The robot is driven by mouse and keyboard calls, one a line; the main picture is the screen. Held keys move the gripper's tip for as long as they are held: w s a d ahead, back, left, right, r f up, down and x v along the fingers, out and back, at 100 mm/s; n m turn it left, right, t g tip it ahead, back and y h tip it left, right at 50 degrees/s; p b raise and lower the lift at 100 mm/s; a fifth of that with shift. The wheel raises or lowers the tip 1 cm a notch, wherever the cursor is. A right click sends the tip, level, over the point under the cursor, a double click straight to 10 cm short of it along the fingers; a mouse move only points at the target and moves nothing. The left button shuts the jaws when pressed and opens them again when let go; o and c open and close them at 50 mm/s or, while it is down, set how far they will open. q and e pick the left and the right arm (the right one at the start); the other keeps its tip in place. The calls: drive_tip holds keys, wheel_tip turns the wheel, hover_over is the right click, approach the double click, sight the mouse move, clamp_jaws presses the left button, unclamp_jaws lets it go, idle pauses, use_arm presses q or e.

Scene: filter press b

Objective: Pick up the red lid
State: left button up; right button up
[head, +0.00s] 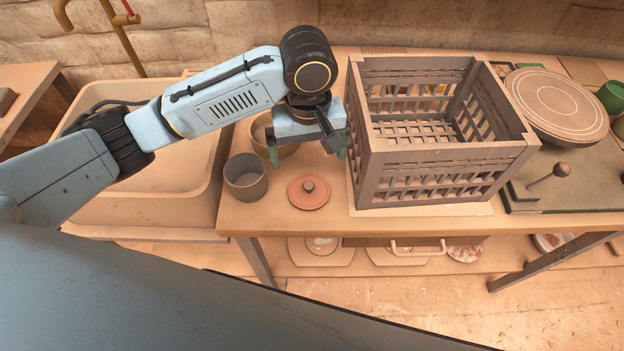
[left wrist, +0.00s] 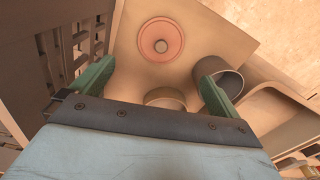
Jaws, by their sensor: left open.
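The red lid (head: 308,192) is a round, reddish disc with a dark knob in its middle. It lies flat on the table (head: 300,222) near the front edge, between a grey cup and the crate. It also shows in the left wrist view (left wrist: 161,40), beyond the fingers. My left gripper (head: 307,158) is above the table, behind the lid in the head view and apart from it. Its two green fingers (left wrist: 158,82) are spread wide with nothing between them. My right gripper is not in view.
A slatted wooden crate (head: 440,150) stands close to the right of my left gripper. A grey cup (head: 246,180) stands left of the lid. A tan pot (head: 262,132) is partly hidden behind the gripper. A sink basin (head: 160,205) lies to the left.

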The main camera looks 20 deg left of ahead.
use_arm(q)
hover_over(308, 184)
drive_tip(key=f, duration=0.4)
drive_tip(key=shift+s+d+f+b, duration=0.1)
drive_tip(key=shift+s+f+b, duration=0.1)
drive_tip(key=shift+f+b, duration=0.2)
drive_tip(key=shift+f, duration=0.35)
drive_tip(key=shift+w+f, duration=0.1)
drive_tip(key=shift+f, duration=0.55)
drive_tip(key=f, duration=0.1)
drive_tip(key=f+b, duration=0.1)
drive_tip(key=f, duration=0.1)
drive_tip(key=shift+w+f, duration=0.2)
drive_tip(key=shift+f, duration=0.3)
drive_tip(key=c, duration=0.8)
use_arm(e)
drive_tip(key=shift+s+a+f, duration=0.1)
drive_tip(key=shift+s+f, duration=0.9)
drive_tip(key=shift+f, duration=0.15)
use_arm(q)
drive_tip(key=shift+c, duration=0.2)
